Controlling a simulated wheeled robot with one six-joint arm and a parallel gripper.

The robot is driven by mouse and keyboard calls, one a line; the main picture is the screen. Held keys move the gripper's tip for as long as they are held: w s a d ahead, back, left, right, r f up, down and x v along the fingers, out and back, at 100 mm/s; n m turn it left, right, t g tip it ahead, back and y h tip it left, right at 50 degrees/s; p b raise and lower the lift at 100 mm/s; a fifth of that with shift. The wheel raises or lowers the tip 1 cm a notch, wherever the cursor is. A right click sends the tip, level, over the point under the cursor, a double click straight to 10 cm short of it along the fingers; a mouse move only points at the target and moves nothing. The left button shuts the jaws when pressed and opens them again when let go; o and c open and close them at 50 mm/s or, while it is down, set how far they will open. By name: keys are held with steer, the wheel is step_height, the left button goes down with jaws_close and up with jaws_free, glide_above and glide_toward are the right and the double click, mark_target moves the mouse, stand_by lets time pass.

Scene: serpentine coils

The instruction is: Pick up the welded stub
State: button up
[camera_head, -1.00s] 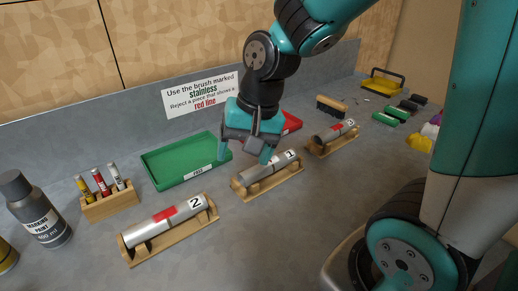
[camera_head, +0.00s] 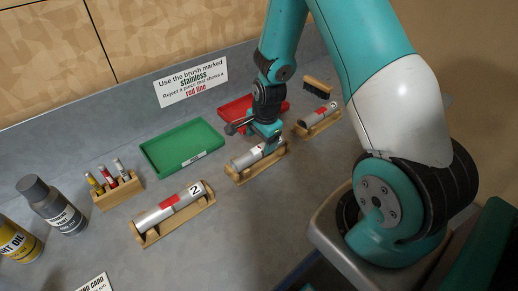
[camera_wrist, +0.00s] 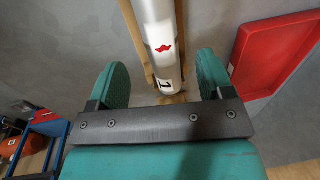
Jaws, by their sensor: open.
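Grey metal tubes lie in wooden cradles; I cannot tell which of them the task calls the welded stub. The middle tube (camera_head: 243,160) is under my gripper (camera_head: 264,137). My gripper (camera_wrist: 162,76) is open, with one finger to each side of the tube's line and nothing held. Whether the fingers reach down beside it is unclear. A tube labelled 2 (camera_head: 153,219) with a red patch lies at front left. Another tube (camera_head: 314,119) lies farther back right.
A green tray (camera_head: 182,147) and a red tray (camera_head: 237,107) lie behind the cradles. A marker rack (camera_head: 118,193), a grey bottle (camera_head: 57,209) and a yellow can (camera_head: 17,243) stand at left. A brush (camera_head: 317,87) is at the back. The front bench is mostly clear.

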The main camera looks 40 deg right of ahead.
mark_target(261, 147)
steer(key=shift+w+d+f+p, duration=0.15)
steer(key=shift+f+p, duration=0.3)
steer(key=shift+f, duration=0.55)
steer(key=shift+w+d+f+p, duration=0.15)
steer(key=shift+f+p, duration=0.35)
steer(key=shift+f, duration=0.55)
steer(key=shift+w+f+p, duration=0.2)
steer(key=shift+f+p, duration=0.25)
steer(key=shift+f, duration=0.55)
steer(key=c, duration=1.2)
steer(key=shift+r, duration=0.1)
steer(key=shift+c, duration=0.2)
